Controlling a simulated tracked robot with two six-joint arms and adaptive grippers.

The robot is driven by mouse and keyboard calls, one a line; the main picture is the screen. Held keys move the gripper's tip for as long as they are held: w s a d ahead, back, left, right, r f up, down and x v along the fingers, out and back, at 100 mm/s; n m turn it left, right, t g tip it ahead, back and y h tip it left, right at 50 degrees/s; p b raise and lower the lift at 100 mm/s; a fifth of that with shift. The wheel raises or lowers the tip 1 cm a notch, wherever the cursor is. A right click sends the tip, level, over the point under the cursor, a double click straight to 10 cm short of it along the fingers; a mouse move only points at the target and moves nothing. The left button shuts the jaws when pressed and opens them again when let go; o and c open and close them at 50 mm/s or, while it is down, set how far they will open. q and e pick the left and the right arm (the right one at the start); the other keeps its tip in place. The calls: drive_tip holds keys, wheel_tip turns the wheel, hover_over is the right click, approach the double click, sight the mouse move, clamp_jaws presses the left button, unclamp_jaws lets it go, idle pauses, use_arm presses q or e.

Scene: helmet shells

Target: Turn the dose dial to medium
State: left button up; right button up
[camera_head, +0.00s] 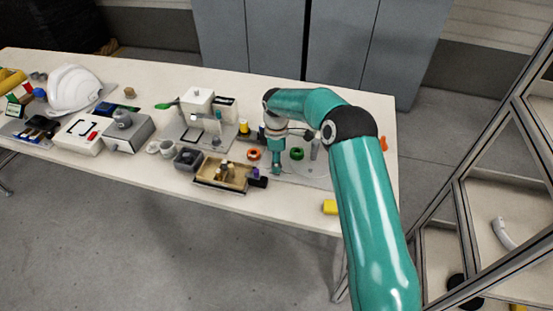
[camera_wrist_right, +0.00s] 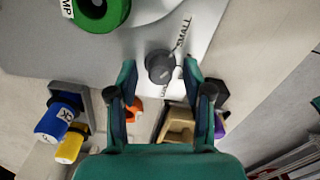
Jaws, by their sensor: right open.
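The dose dial (camera_wrist_right: 160,66) is a small dark grey round knob on a light grey plate (camera_wrist_right: 165,20) in the right wrist view. The printed word SMALL runs beside it, with another label partly hidden near the right finger. I cannot tell which mark the dial points at. My right gripper (camera_wrist_right: 160,75) is open, with its two fingers on either side of the dial in this view; contact is not visible. In the head view my right gripper (camera_head: 276,170) points down over the table's front right part and hides the dial. My left gripper is in neither view.
A green ring (camera_head: 297,154) lies close by on the plate, and an orange ring (camera_head: 253,154) is left of the gripper. A wooden tray (camera_head: 222,185) stands at the front left of it.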

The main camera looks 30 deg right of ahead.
clamp_jaws()
drive_tip(key=shift+d, duration=0.1)
